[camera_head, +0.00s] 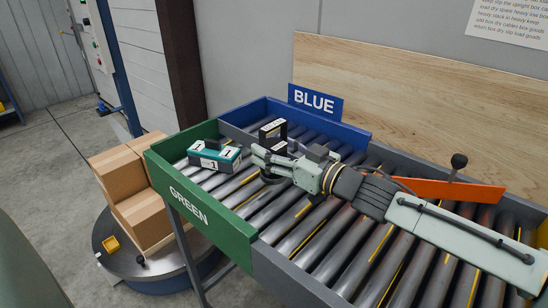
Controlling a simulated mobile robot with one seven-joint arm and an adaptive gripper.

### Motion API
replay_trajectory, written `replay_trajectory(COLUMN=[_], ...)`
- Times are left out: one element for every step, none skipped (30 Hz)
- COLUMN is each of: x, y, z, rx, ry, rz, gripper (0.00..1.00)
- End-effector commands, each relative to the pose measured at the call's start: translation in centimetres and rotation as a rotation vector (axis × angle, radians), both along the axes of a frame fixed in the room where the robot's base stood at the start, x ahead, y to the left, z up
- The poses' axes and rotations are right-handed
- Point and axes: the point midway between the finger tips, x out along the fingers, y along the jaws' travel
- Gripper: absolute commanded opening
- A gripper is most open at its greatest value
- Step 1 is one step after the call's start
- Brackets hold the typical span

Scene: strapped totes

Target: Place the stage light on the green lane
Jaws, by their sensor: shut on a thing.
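My gripper (260,161) reaches in from the right over the rollers near the green lane (200,209). It is shut on a small dark object (270,179), which shows just under the fingers and is mostly hidden by them. I cannot tell surely that this is the stage light. The green lane has a green side wall lettered GREEN at the left end of the conveyor. I cannot tell whether the held thing touches the rollers.
A teal box (214,157) with white labels lies on the rollers at the green end. A black box (273,131) with a pale label stands behind my gripper, near the blue wall (340,127). An orange divider (440,190) is at the right. Bare rollers lie in front.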

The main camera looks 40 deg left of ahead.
Motion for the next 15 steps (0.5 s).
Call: replay_trajectory(x=[0.1,0.1,0.2,0.2,0.2,0.2,0.1,0.1,0.1,0.1,0.1,0.1,0.1,0.1,0.1], y=[0.2,0.3,0.3,0.3,0.3,0.3,0.3,0.3,0.3,0.3,0.3,0.3,0.3,0.3,0.3], z=[0.1,0.1,-0.1,-0.3,-0.6,-1.0,-1.3,-1.7,-2.3,-2.6,-3.0,-3.3,-3.4,-3.4,-3.5], rx=[0.003,0.003,0.003,0.003,0.003,0.003,0.004,0.004,0.004,0.004,0.004,0.004,0.004,0.003,0.003], ry=[0.0,0.0,0.0,0.001,0.002,0.003,0.003,0.004,0.004,0.004,0.004,0.002,0.0,-0.001,-0.002], rz=[0.002,0.001,0.001,0.001,0.001,0.001,0.001,0.001,0.001,0.001,0.001,0.001,0.001,0.001,0.001], gripper=[0.05,0.05,0.05,0.05,0.05,0.05,0.05,0.05,0.05,0.05,0.05,0.05,0.05,0.05,0.05])
